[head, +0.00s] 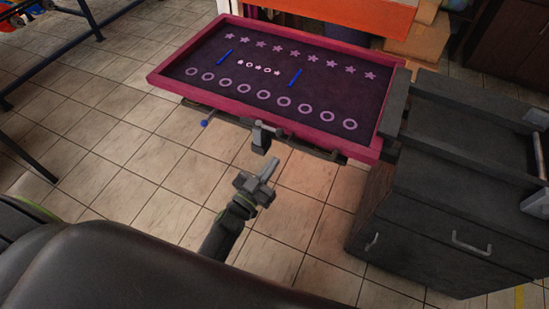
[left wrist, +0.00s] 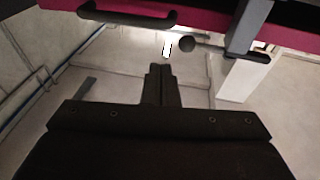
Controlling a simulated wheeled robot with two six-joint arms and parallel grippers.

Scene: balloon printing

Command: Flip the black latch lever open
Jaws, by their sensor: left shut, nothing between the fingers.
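A dark latch (head: 261,139) sits at the front edge of the magenta-framed screen (head: 300,131). Its block hangs just below the frame; I cannot tell clearly which part is the lever. In the left wrist view, a grey post (left wrist: 246,28) and a dark round knob (left wrist: 187,45) show near the magenta edge. My left gripper (head: 270,168) is shut and empty, a little below and in front of the latch in the head view, with a visible gap. Its closed fingers (left wrist: 161,85) point up towards the knob in the left wrist view. My right gripper is not in view.
A dark handle bar (left wrist: 125,17) runs under the screen edge, left of the knob. A blue ball (head: 204,123) shows below the frame. A dark cabinet (head: 440,215) stands right of the screen. The tiled floor left of my gripper is clear.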

